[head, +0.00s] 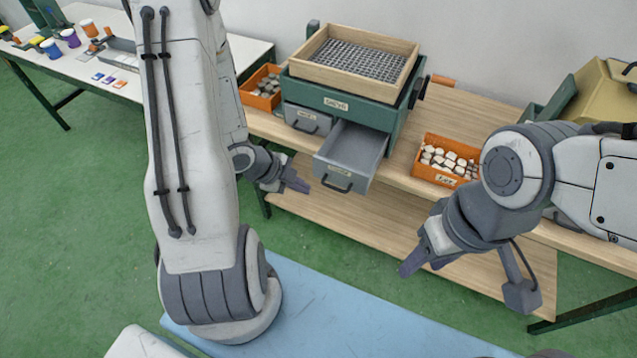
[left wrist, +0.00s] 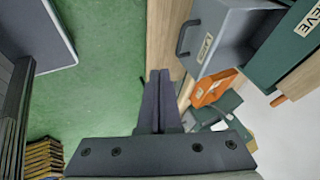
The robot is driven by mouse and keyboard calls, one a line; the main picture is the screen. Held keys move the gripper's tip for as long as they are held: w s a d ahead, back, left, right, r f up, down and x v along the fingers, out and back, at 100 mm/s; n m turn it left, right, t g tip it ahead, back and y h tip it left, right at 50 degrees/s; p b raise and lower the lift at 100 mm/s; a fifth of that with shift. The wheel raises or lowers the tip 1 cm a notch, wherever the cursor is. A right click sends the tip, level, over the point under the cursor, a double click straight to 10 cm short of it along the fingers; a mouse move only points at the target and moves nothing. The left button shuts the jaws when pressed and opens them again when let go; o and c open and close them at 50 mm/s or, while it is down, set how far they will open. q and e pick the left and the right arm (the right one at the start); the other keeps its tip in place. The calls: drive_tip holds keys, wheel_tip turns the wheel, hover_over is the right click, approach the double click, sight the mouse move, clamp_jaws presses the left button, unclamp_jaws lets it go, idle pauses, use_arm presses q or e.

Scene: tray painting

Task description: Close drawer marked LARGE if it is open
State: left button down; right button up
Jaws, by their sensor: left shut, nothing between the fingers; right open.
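A green cabinet (head: 396,115) with a "SIEVE" label stands on the wooden bench. Its right grey drawer (head: 357,150) is pulled out and looks empty. Its front has a dark handle and a small label too blurred to read surely. The left grey drawer (head: 308,120) is pushed in. My left gripper (head: 298,186) is shut and empty, just left of the open drawer's front and apart from it. In the left wrist view the shut fingers (left wrist: 160,100) are beside a labelled grey drawer (left wrist: 228,35) with a handle. My right gripper (head: 465,283) is open and empty, right of the drawer.
A wooden-framed sieve (head: 358,58) sits on the cabinet. Orange bins stand left (head: 262,90) and right (head: 445,160) of it, the right one holding pale pieces. A lower shelf (head: 350,215) runs beneath. A white table (head: 90,55) with paint pots is at the far left.

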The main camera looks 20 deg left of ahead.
use_arm(q)
drive_tip(key=w+d+f+b, duration=0.3)
drive_tip(key=w+f+b, duration=0.3)
drive_tip(key=w+f, duration=0.2)
drive_tip(key=shift+d+f, duration=0.25)
drive_tip(key=shift+f, duration=0.3)
drive_tip(key=shift+w, duration=0.1)
